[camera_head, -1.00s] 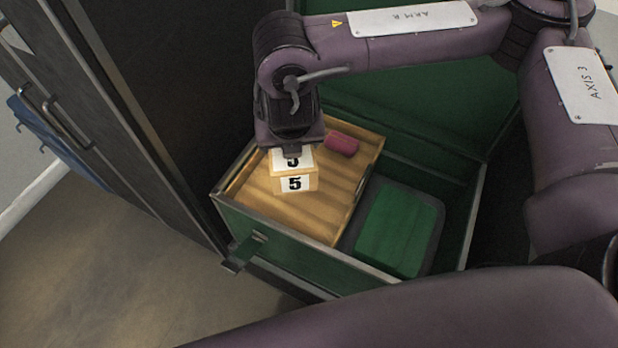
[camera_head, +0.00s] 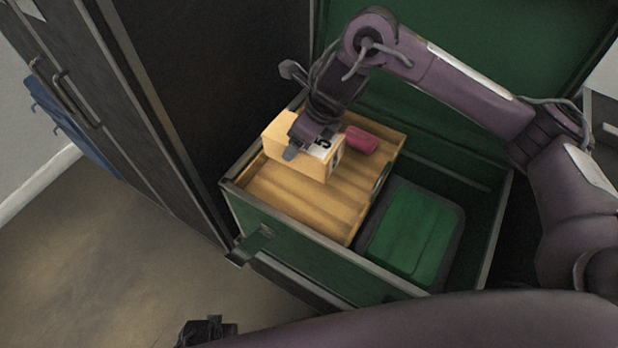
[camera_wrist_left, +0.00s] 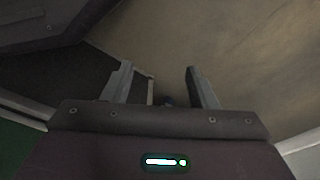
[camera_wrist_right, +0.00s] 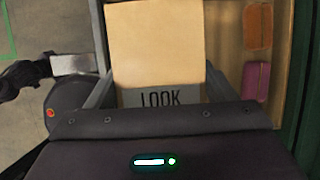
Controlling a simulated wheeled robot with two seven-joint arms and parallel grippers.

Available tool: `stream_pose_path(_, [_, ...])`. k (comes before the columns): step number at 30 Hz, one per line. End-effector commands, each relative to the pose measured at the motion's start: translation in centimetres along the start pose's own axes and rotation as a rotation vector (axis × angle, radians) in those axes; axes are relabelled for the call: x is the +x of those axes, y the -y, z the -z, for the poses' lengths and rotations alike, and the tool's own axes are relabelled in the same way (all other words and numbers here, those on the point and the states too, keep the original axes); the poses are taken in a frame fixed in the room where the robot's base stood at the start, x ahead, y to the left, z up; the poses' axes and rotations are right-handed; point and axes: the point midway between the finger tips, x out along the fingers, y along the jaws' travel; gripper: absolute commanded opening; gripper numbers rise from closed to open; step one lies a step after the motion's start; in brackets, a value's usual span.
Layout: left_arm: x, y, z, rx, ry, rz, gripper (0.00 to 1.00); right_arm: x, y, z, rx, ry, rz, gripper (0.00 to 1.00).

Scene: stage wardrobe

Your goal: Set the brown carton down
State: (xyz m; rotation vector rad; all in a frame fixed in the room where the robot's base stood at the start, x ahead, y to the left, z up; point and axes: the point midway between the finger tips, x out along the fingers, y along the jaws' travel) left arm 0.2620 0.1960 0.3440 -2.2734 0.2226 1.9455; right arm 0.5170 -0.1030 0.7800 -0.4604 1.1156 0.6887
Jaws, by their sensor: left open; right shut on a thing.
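The brown carton (camera_head: 283,146) is a light tan box with white labels, one reading 5. My right gripper (camera_head: 308,146) is shut on it, over the back left part of the wooden tray (camera_head: 310,208) in the green trunk. I cannot tell whether its underside touches the tray. In the right wrist view the carton (camera_wrist_right: 155,45) fills the space between the fingers, with a LOOK label near the palm. My left gripper (camera_wrist_left: 160,88) is open and empty, above the floor.
A dark cabinet (camera_head: 150,130) stands close on the left. The tray's front is clear.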

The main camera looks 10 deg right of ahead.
Motion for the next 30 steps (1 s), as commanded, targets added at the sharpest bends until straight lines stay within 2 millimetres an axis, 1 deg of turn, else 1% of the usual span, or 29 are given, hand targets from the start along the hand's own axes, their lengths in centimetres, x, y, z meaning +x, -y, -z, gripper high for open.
stream_pose_path(1, [-0.5, -0.3, 0.7, 0.004, -0.001, -0.005, 0.53, 1.4, -0.1, 0.5, 0.004, 0.0, -0.004, 0.46])
stream_pose_path(5, [-2.8, -0.8, 2.3, 0.016, 0.008, -0.015, 0.53, 4.3, -0.1, 1.9, 0.005, -0.002, -0.004, 0.46])
stream_pose_path(9, [-4.3, -1.1, 2.9, 0.022, 0.017, -0.02, 0.53, 7.3, 0.0, 3.1, 0.005, -0.001, -0.002, 0.46])
stream_pose_path(12, [-5.1, -1.2, 3.3, 0.025, 0.02, -0.022, 0.53, 9.0, 0.0, 3.8, 0.003, 0.0, 0.0, 0.46])
stream_pose_path(19, [-6.1, -1.4, 3.7, 0.03, 0.024, -0.025, 0.53, 10.9, 0.0, 4.5, 0.003, 0.001, 0.0, 0.46])
stream_pose_path(25, [-7.6, -1.6, 4.2, 0.036, 0.028, -0.028, 0.53, 13.7, 0.0, 5.6, 0.004, 0.002, 0.001, 0.46])
stream_pose_path(27, [-8.0, -1.7, 4.3, 0.037, 0.029, -0.028, 0.53, 14.1, 0.0, 5.8, 0.002, 0.002, 0.001, 0.46])
stream_pose_path(30, [-8.1, -1.7, 4.4, 0.038, 0.031, -0.029, 0.53, 14.2, 0.0, 5.8, 0.001, 0.004, 0.002, 0.46])
